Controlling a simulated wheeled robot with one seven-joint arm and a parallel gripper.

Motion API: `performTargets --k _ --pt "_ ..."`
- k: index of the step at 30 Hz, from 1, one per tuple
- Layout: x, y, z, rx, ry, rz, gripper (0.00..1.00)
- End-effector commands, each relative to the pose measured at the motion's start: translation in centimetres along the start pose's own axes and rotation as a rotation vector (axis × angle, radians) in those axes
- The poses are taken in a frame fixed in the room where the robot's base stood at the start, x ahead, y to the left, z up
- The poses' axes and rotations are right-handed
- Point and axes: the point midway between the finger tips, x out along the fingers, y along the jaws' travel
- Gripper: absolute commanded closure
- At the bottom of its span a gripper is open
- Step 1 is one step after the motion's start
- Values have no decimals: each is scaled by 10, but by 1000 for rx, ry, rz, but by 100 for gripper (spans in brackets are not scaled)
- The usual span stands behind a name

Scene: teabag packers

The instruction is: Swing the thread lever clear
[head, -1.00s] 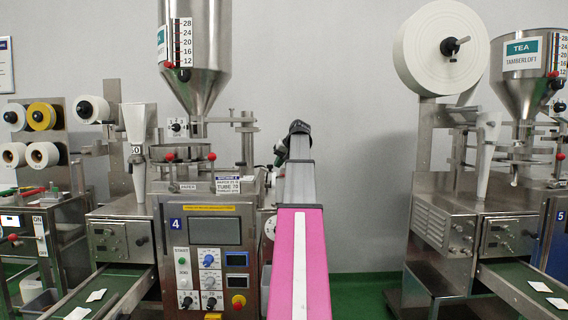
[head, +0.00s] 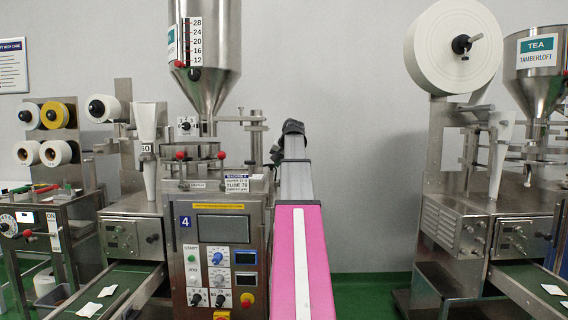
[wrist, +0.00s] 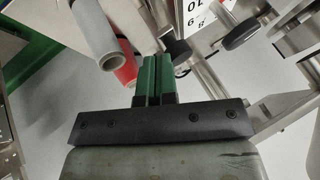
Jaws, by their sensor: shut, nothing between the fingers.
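My gripper (wrist: 154,82) shows in the wrist view with its two green fingers together and nothing between them. A black round knob (wrist: 178,51) is just right of the fingertips, and a red cylinder (wrist: 122,68) is to their left; I cannot tell whether either touches them. I cannot single out the thread lever with certainty. In the head view my gripper is largely hidden behind my pink arm, beside machine 4 (head: 222,258). Two red knobs (head: 180,155) (head: 221,155) sit at the ring under its hopper (head: 206,75).
A grey cylinder (wrist: 95,38) and metal bars crowd the fingers in the wrist view. A second packer with a large paper roll (head: 430,50) stands right of a gap showing green floor (head: 365,290). White and yellow spools (head: 54,115) stand at the left.

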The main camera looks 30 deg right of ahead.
Motion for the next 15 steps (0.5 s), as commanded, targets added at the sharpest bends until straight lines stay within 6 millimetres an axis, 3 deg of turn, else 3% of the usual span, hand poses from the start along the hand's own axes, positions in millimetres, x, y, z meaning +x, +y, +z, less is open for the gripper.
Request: performTargets --k 9,15 --pt "8 -28 12 174 94 93 100" --pt "12 -38 14 174 92 92 100"
